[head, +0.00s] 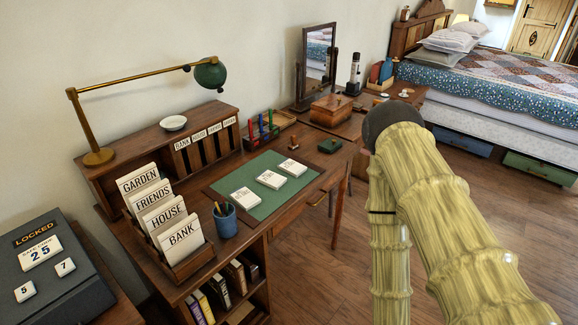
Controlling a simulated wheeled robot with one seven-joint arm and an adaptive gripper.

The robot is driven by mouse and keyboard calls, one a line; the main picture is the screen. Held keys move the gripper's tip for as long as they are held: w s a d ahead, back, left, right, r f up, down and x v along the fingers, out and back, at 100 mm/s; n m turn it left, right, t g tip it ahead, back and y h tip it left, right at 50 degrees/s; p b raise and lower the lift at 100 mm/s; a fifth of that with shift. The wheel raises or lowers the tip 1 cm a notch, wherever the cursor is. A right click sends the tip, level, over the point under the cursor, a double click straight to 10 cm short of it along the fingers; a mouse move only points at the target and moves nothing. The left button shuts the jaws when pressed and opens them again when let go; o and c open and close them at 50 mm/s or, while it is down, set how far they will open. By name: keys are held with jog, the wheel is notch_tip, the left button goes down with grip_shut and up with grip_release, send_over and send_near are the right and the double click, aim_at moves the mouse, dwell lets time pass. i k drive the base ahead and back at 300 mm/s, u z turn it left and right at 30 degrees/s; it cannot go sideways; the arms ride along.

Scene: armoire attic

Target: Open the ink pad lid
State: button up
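A small dark green box (330,145), which looks like the ink pad, sits near the right end of the desk, to the right of the green mat. Its lid appears shut, though it is small in this view. My arm rises at the right side of the picture with a dark rounded joint at its top. My gripper does not show, so its place relative to the box cannot be seen.
The wooden desk (318,178) holds a green mat (248,206) with white cards. A small stamp (293,142), a rack of coloured stamps (262,134), a wooden box (331,109) and a mirror (318,62) stand near. The floor (318,255) in front is clear.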

aim_at(330, 143)
jog(key=k, duration=0.55)
jog(key=z, duration=0.9)
jog(key=i, duration=1.35)
jog(key=u, duration=0.1)
